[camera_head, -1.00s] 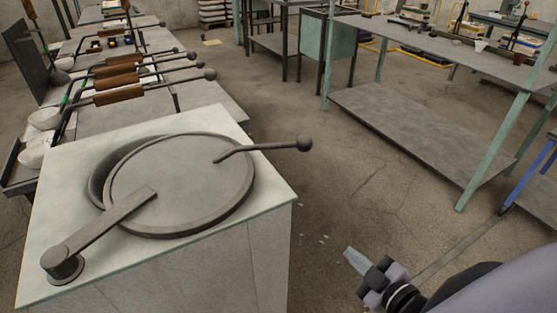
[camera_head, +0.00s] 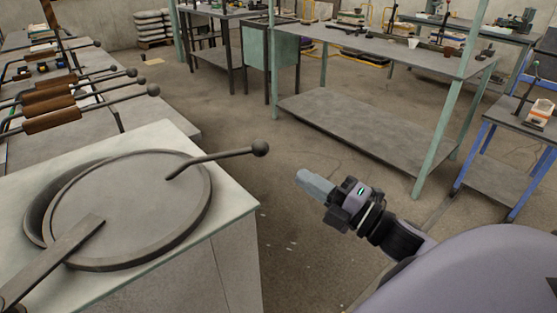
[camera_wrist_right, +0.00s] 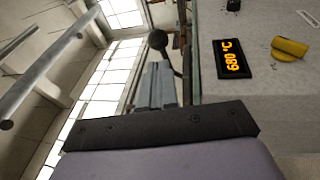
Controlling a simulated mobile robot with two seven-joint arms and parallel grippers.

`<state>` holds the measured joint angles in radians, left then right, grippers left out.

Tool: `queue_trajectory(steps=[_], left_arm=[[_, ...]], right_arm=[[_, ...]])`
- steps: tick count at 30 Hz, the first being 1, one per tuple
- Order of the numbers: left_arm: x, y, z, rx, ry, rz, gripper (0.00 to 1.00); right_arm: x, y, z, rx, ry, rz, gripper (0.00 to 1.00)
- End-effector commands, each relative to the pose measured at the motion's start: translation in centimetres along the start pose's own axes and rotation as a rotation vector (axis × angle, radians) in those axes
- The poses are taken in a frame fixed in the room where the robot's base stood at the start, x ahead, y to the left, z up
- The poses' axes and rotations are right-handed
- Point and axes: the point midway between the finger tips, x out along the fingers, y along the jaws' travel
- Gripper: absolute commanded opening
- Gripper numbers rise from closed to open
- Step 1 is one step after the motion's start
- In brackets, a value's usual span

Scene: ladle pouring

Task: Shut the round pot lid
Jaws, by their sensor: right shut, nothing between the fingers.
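The round pot lid (camera_head: 130,212) is a flat grey disc at the left of the head view, on a pale box-shaped stand (camera_head: 225,212). A dark crescent of the pot opening (camera_head: 40,212) shows along its left side, so the lid sits off-centre. A flat pivot arm (camera_head: 52,262) crosses the lid's near left. Its handle (camera_head: 215,157) reaches right to a ball knob (camera_head: 260,149), which also shows in the right wrist view (camera_wrist_right: 157,40). My right gripper (camera_head: 303,178) is shut and empty, right of and below the knob, apart from it. My left gripper is out of view.
Several rods with brown grips (camera_head: 55,103) lie on the bench at left. A green-legged table (camera_head: 370,125) stands beyond open floor. In the wrist view, a display (camera_wrist_right: 232,58) reads 680 °C beside a yellow object (camera_wrist_right: 290,48).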

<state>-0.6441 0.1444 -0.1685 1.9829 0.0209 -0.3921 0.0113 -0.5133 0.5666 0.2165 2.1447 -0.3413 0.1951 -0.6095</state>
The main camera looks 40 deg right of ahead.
Motion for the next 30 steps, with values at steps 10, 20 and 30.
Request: queue_trajectory(steps=[10,20,30], left_arm=[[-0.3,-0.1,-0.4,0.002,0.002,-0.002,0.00],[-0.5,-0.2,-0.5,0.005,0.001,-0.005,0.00],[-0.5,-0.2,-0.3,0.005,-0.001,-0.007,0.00]], right_arm=[[4.5,0.2,0.1,0.000,-0.001,0.002,0.00],[7.2,0.0,0.0,0.002,-0.001,0.000,0.00],[7.5,-0.1,0.0,0.001,-0.001,-0.002,0.00]])
